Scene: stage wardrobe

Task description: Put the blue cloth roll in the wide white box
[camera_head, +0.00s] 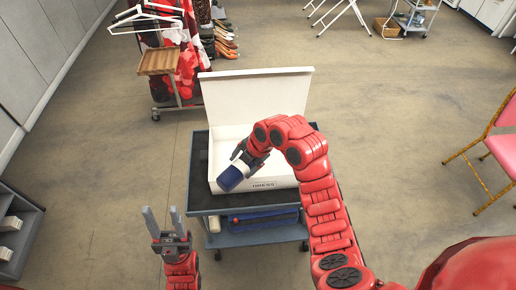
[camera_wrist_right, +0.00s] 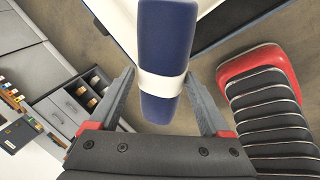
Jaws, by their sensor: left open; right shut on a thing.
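The blue cloth roll (camera_head: 231,179), with a white band, is in my right gripper (camera_head: 242,157). In the right wrist view the roll (camera_wrist_right: 168,38) lies lengthwise between the fingers (camera_wrist_right: 163,88). In the head view the roll overlaps the front left corner of the wide white box (camera_head: 276,183); I cannot tell its height above the rim. The box stands on a cart with its lid (camera_head: 256,95) raised at the back. My right arm hides part of its inside. My left gripper (camera_head: 161,222) is open and empty, left of the cart.
The dark cart top (camera_head: 199,160) shows bare along the box's left side. A blue item (camera_head: 265,220) lies on the cart's lower level. A clothes rack with a wooden tray (camera_head: 158,61) stands behind left. A pink chair (camera_head: 503,150) is at the right. Floor is free around the cart.

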